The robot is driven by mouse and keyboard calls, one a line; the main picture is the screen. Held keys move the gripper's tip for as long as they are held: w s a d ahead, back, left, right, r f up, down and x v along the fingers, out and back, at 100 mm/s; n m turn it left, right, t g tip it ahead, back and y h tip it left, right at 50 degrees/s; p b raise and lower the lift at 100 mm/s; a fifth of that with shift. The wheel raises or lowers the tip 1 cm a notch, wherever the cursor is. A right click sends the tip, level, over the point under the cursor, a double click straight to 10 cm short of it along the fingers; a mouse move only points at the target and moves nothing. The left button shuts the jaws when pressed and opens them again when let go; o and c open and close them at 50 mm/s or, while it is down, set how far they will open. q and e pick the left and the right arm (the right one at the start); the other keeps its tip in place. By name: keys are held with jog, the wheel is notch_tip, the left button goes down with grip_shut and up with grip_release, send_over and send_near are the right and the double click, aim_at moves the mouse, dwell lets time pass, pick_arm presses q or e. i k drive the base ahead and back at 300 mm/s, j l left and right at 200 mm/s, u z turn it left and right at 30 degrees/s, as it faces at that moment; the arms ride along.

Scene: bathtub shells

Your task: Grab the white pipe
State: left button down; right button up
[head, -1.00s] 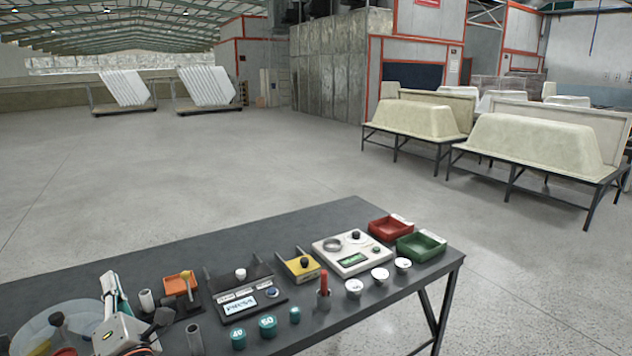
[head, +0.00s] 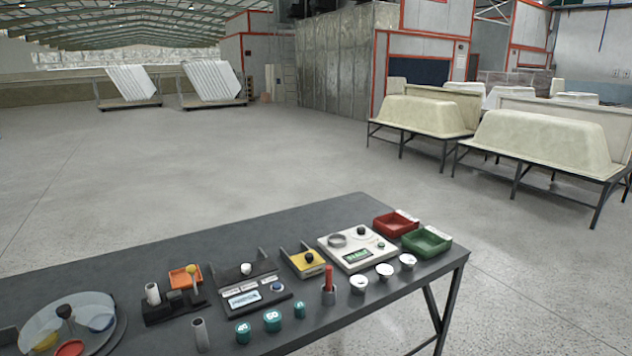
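The white pipe (head: 152,293) is a short pale cylinder near the left part of the dark table. It stands nearly upright at the left end of a black holder (head: 170,312). Its lower end is hidden in or behind the holder. A grey tube (head: 201,335) stands in front of it, to the right, near the table's front edge. Neither of my grippers is in view.
A round clear tray (head: 110,310) with coloured dishes is left of the pipe. An orange tray (head: 186,276), a black device (head: 245,298), teal weights (head: 272,320) and a white scale (head: 357,255) lie to the right. The table's back strip (head: 200,248) is bare.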

aim_at(151, 290)
jog(key=i+l+u, duration=0.2)
jog(key=u, duration=0.15)
jog(key=i+l+u, duration=0.15)
jog(key=l+u, duration=0.25)
jog(key=i+l+u, duration=0.15)
jog(key=l+u, duration=0.2)
jog(key=j, duration=0.05)
